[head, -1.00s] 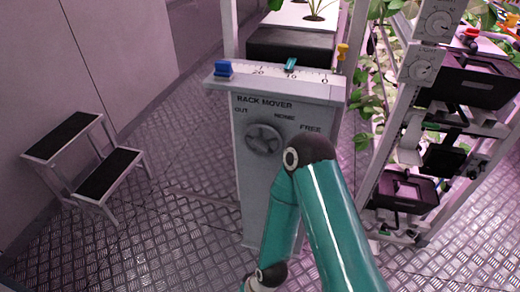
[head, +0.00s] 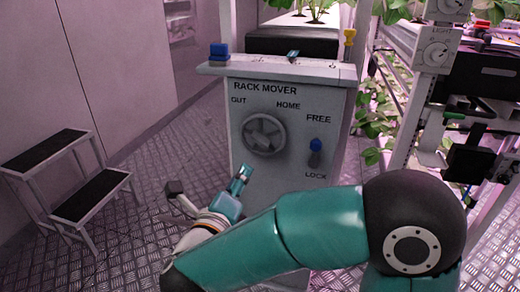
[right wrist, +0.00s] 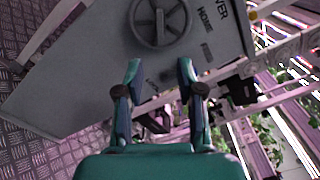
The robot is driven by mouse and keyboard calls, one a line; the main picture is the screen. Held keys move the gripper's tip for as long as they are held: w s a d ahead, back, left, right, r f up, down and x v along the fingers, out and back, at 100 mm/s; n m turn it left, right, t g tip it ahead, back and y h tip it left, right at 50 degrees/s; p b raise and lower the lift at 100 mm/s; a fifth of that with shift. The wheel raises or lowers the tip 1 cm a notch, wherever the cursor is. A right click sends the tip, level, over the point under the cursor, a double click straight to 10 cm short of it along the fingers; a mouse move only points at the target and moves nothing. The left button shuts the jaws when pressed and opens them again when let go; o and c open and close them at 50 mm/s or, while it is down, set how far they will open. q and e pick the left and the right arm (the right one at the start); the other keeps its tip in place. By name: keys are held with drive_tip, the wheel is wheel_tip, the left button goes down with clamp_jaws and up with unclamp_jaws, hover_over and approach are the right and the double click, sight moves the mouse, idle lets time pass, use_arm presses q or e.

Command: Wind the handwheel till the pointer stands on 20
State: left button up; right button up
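The grey handwheel (head: 264,134) sits on the front of the rack mover cabinet, under the words OUT and HOME. The teal pointer (head: 293,56) is on the scale strip (head: 270,67) on top; its numbers are too foreshortened to read now. My right gripper (head: 243,174) is below the wheel, apart from it. In the right wrist view the fingers of my right gripper (right wrist: 160,70) stand apart with nothing between them, and the handwheel (right wrist: 160,20) is beyond them. My left gripper is out of view.
A blue block (head: 219,51) and a yellow piece (head: 349,38) are at the top's ends. A step stool (head: 70,180) stands left; plant racks (head: 440,100) stand right.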

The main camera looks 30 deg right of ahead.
sight(259, 144)
drive_tip(key=b+x, duration=0.1)
drive_tip(key=x, duration=1.4)
drive_tip(key=shift+w+d, duration=0.15)
